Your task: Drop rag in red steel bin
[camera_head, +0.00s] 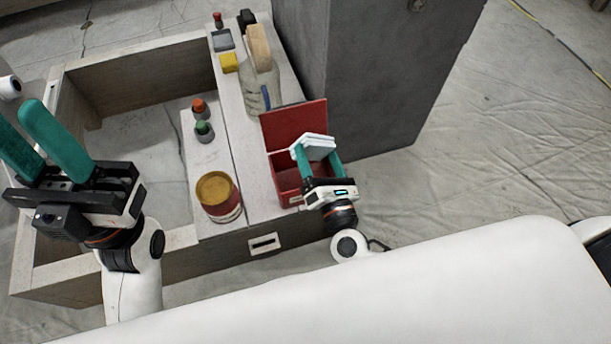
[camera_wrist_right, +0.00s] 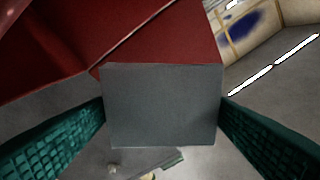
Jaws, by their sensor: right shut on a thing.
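The rag (camera_head: 317,143) is a pale folded piece between the fingers of my right gripper (camera_head: 317,160) in the head view. In the right wrist view the rag (camera_wrist_right: 163,105) is a flat grey square spanning the space between the teal fingers. The red steel bin (camera_head: 285,186) stands on the bench with its lid raised at the back. My right gripper is shut on the rag at the bin's right side, overlapping the opening in the head view. My left gripper (camera_head: 20,115) is open and empty at the left.
A can with a yellow lid (camera_head: 217,190) stands left of the bin. A clear bottle (camera_head: 262,85) and a yellow block (camera_head: 229,62) are behind it. A grey cabinet (camera_head: 370,80) stands close at the right back. Sheeted floor is free at the right.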

